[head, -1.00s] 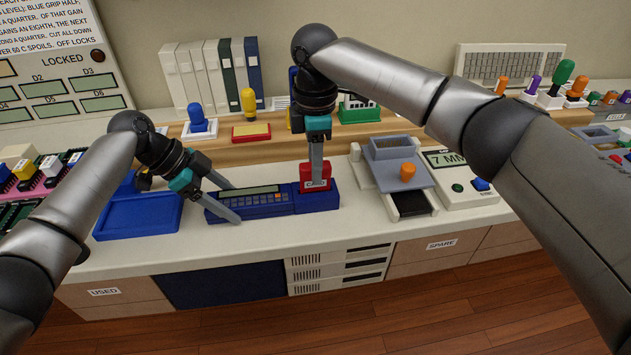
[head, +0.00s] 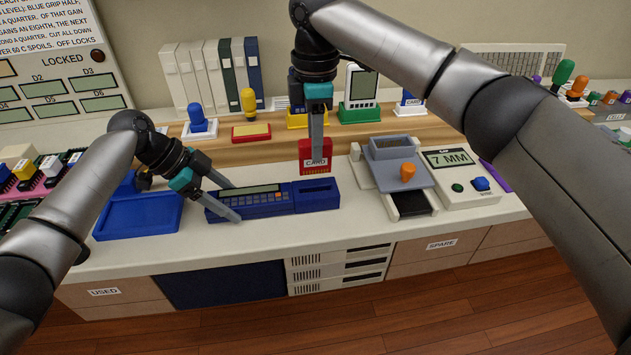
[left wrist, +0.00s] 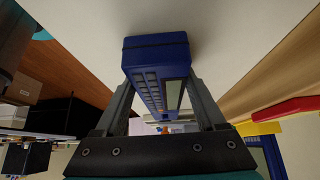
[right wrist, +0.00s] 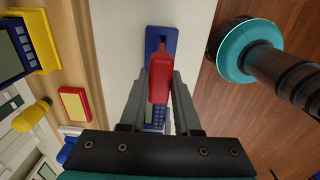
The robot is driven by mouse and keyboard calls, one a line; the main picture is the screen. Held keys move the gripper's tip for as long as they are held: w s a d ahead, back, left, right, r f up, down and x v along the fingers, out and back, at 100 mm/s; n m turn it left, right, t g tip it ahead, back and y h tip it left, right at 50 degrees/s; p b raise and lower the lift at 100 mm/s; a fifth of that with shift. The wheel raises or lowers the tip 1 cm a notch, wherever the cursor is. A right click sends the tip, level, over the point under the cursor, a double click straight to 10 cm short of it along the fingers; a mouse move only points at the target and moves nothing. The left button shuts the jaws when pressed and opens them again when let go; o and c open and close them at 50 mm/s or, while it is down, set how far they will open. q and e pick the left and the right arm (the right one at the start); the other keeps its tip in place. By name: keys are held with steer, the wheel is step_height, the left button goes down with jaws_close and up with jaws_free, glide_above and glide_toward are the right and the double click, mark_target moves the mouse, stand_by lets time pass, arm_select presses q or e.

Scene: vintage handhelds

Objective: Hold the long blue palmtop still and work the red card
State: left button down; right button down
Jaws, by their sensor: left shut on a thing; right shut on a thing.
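The long blue palmtop (head: 265,202) lies flat on the pale counter, with its screen, keys and a raised slot block (head: 316,194) at its right end. My left gripper (head: 236,201) is shut across the palmtop's left part. The left wrist view shows the palmtop (left wrist: 157,60) between both fingers. My right gripper (head: 317,148) is shut on the red card (head: 314,168), marked CARD, and holds it upright above the slot block. In the right wrist view the card (right wrist: 159,84) sits between the fingers, with the slot block (right wrist: 162,38) beyond it, its slot showing.
A blue tray (head: 140,228) lies left of the palmtop. A grey device with an orange knob (head: 408,172) and a gauge reading 7 MM (head: 450,158) stand to the right. A wooden shelf behind holds handhelds in stands.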

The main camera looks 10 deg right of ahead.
steer(key=shift+r, duration=0.35)
arm_select(q)
jaws_free()
steer(key=shift+v, duration=3.75)
steer(key=v, duration=1.2)
steer(key=shift+s+f, duration=0.1)
steer(key=shift+s, duration=0.05)
arm_select(e)
steer(key=shift+s+f, duration=0.1)
